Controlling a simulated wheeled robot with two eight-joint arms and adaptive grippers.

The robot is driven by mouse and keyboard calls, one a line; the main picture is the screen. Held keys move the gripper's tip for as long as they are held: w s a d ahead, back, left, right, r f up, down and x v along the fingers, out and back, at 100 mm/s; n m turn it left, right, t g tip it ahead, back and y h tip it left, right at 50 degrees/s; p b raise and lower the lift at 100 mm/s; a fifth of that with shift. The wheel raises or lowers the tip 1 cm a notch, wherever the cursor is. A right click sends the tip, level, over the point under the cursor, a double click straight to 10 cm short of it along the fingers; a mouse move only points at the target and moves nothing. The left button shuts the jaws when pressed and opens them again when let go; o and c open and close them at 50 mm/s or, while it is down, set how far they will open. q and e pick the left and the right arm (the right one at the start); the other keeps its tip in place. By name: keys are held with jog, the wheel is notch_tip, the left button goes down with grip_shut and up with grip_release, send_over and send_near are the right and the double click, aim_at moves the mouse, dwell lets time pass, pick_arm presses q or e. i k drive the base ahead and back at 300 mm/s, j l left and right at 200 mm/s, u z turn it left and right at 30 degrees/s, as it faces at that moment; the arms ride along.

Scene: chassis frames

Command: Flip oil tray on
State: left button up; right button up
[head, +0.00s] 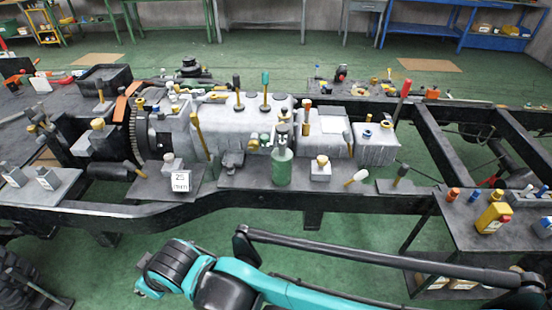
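A dark open tray (104,78) stands at the back left of the work surface, behind the gearbox. It may be the oil tray, but I cannot tell for sure. A grey engine and gearbox assembly (228,125) lies along the middle of the black chassis frame (330,202), with several tool handles standing around it. One of my arms, teal and black, reaches in from the lower right, below the near rail. No gripper fingers can be made out on it. My other arm is not in view.
A small white numbered sign (181,181) and a green bottle (282,167) stand along the near side. A cart (470,232) with a yellow bottle (493,217) stands at the right. Workbenches line the back wall. Green floor is open between them and the frame.

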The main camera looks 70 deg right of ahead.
aim_at(232, 160)
jog(key=z, duration=1.9)
